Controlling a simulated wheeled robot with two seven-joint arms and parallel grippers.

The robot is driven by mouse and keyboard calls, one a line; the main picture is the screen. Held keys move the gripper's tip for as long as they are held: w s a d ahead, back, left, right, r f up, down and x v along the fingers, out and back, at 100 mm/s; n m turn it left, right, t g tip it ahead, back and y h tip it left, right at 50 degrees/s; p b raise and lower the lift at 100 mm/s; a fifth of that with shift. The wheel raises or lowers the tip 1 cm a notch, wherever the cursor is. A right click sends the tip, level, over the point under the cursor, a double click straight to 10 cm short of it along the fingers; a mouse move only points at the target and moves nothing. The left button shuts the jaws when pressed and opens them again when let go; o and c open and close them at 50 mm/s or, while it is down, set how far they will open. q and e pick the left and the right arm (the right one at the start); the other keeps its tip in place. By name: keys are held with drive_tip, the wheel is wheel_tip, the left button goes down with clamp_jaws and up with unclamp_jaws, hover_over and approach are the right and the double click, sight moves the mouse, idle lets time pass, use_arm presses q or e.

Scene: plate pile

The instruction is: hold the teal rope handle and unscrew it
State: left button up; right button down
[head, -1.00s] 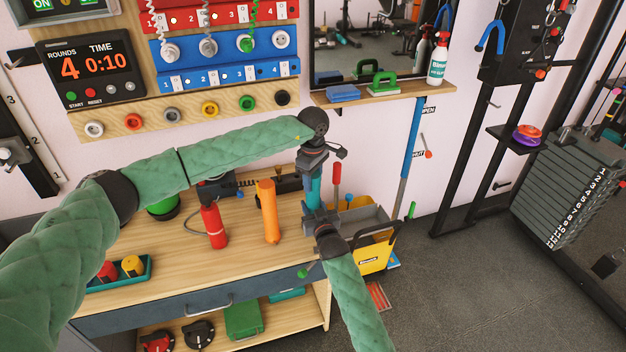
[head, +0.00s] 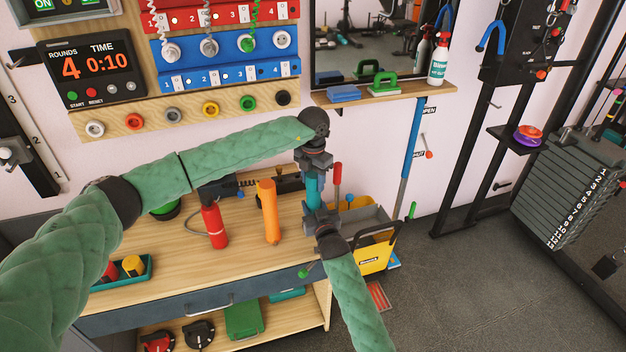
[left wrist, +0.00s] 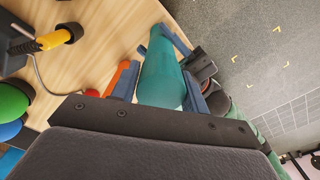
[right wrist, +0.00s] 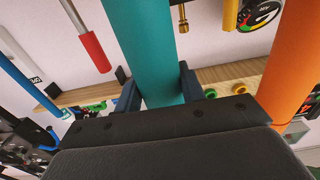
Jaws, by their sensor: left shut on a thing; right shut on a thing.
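The teal rope handle (head: 314,187) stands about upright over the right end of the wooden bench, between my two grippers. My left gripper (head: 315,172) is shut on its upper part from above. My right gripper (head: 316,212) is shut on its lower part from below. In the left wrist view the teal handle (left wrist: 163,75) lies between the left fingers. In the right wrist view it (right wrist: 146,50) runs up from between the right fingers. The grippers hide both ends of the handle in the head view.
An orange handle (head: 268,212) and a red bottle (head: 214,226) stand on the bench (head: 165,252) to the left. A red-handled tool (head: 337,174) is close on the right. A grey and yellow caddy (head: 374,260) stands beyond the bench end.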

sight(314, 174)
use_arm(q)
drive_tip(key=n, duration=0.7)
drive_tip(key=shift+d, duration=0.1)
drive_tip(key=n, duration=0.7)
drive_tip(key=shift+r, duration=0.1)
drive_tip(key=shift+r, duration=0.45)
drive_tip(key=shift+r, duration=0.65)
drive_tip(key=shift+r, duration=2)
